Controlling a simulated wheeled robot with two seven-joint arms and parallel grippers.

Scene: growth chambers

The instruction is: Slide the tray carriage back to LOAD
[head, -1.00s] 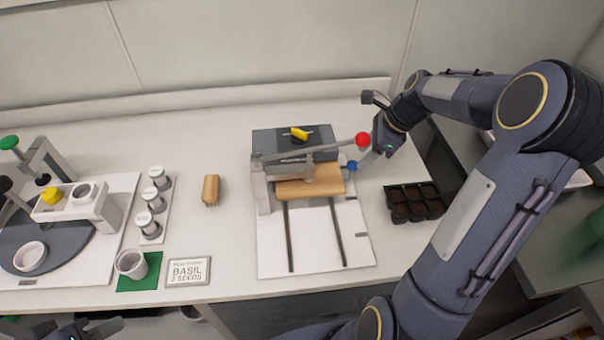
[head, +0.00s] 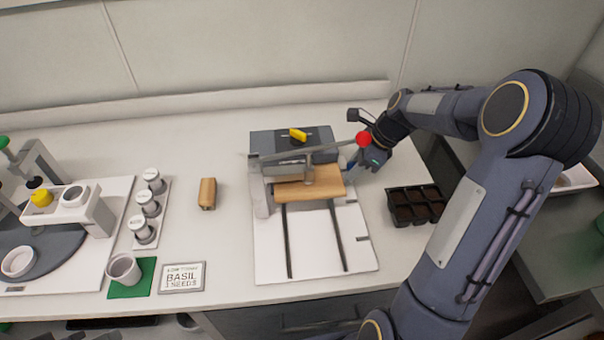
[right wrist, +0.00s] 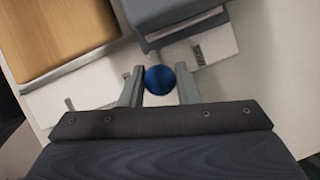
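The tray carriage (head: 322,188) bears a tan wooden board and sits at the back of two dark rails on a white base plate (head: 310,245). The carriage's wooden top also shows at the upper left of the right wrist view (right wrist: 55,35). A blue knob (right wrist: 159,80) is on its right side. My right gripper (head: 358,163) is at that side; in the right wrist view its fingers stand open on either side of the knob, with a visible gap at the right finger. In the head view the gripper largely hides the knob. My left gripper is out of view.
A lever with a red knob (head: 363,138) reaches over the carriage, close to my right gripper. A black cell tray (head: 415,205) stands to the right. The rails' front part is clear.

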